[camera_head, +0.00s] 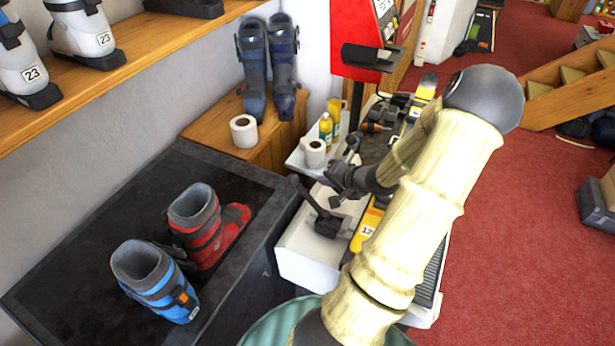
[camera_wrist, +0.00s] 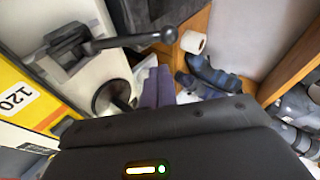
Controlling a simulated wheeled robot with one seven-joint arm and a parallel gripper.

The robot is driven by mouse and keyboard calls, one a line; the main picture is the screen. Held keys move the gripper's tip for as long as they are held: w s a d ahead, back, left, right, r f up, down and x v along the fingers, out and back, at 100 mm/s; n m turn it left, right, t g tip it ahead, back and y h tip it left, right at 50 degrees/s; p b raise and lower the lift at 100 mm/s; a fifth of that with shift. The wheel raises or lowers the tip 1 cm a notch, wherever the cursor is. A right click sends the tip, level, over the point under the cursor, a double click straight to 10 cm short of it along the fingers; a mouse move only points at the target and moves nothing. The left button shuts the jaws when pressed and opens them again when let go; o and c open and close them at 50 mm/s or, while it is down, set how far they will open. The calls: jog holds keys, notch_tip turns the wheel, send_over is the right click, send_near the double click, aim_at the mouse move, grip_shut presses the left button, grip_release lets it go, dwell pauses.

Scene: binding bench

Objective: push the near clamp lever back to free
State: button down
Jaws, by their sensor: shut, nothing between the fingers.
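The near clamp lever (camera_head: 309,199) is a dark arm with a ball knob, on a dark clamp base beside the yellow ski (camera_head: 366,228). It slants up and away from the ski, toward the black-topped bench. In the wrist view the lever (camera_wrist: 130,40) points right from its base, its round knob at the end. My gripper (camera_head: 325,182) is just beyond the lever, above the white bench. Its purple fingers (camera_wrist: 158,74) are shut and empty, with a visible gap to the lever in the wrist view. My arm hides part of the ski.
The far clamp lever (camera_head: 352,146) stands just beyond my gripper. Bottles (camera_head: 326,130) and a paper roll (camera_head: 314,153) stand on the white side shelf. A blue boot (camera_head: 155,283) and a red boot (camera_head: 205,228) stand on the black-topped bench (camera_head: 80,268). Red floor is open at right.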

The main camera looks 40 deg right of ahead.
jog(key=s+d+m+t, duration=0.1)
jog(key=s+d+r+m+t, duration=0.1)
jog(key=s+d, duration=0.1)
jog(key=shift+r, duration=0.15)
jog(key=p, duration=0.3)
send_over(309, 198)
jog(key=w+d, duration=0.1)
notch_tip(309, 198, down, 6)
jog(key=shift+w+d+r, duration=0.1)
jog(key=shift+w+d, duration=0.05)
jog(key=shift+w+a+f, duration=0.2)
jog(key=shift+a+f, duration=0.05)
jog(key=shift+f, duration=0.1)
jog(key=shift+d, duration=0.1)
